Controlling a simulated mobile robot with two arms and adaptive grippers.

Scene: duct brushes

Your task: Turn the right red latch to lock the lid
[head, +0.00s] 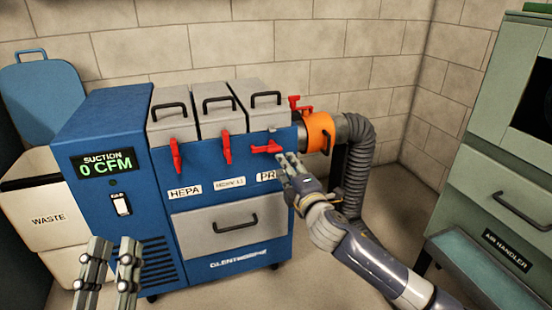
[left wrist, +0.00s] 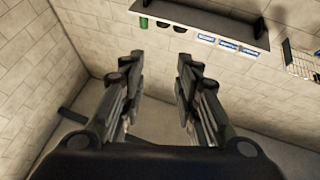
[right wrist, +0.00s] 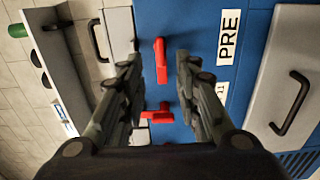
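The right red latch (head: 266,147) is on the blue machine's front, below the rightmost grey lid (head: 264,97), which looks closed. This latch lies sideways, while the middle latch (head: 227,147) and left latch (head: 176,155) hang roughly upright. My right gripper (head: 288,160) is just right of the right latch, fingers toward the panel. In the right wrist view the right latch (right wrist: 161,60) shows between the spread fingertips, with a gap on both sides. Whether the tips reach around it I cannot tell. My left gripper (head: 110,250) is open and empty, low at the left.
An orange collar (head: 319,132) with a red clamp and grey hose (head: 360,165) sits right of the machine, close to my right arm. A waste bin (head: 45,215) stands left. A green air handler (head: 500,190) stands right. Floor between is clear.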

